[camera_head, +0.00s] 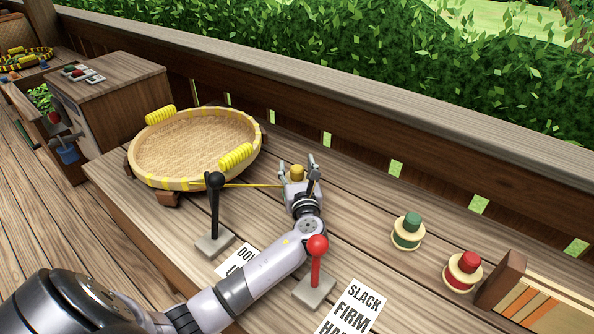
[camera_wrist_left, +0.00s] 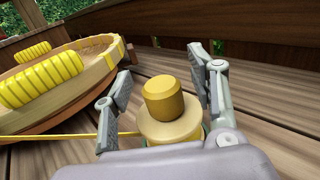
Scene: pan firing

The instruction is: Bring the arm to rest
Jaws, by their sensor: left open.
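My left arm reaches across the bench from the lower left in the head view. My left gripper (camera_head: 298,170) is open, with its fingers on either side of a spool with a yellow knob (camera_head: 296,173). In the left wrist view the gripper (camera_wrist_left: 165,95) has gaps between both fingers and the yellow knob (camera_wrist_left: 163,98). A pale disc under the knob and part of the spool's base show there; the rest is hidden by the gripper. A yellow cord (camera_head: 255,185) runs from the spool to the left. My right gripper is not in view.
A round woven pan (camera_head: 190,142) with yellow-wrapped handles stands to the left. A black-topped post (camera_head: 214,200) and a red-topped post (camera_head: 316,262) stand close to my arm. A green spool (camera_head: 408,230) and a red spool (camera_head: 463,270) stand to the right. A railing runs behind.

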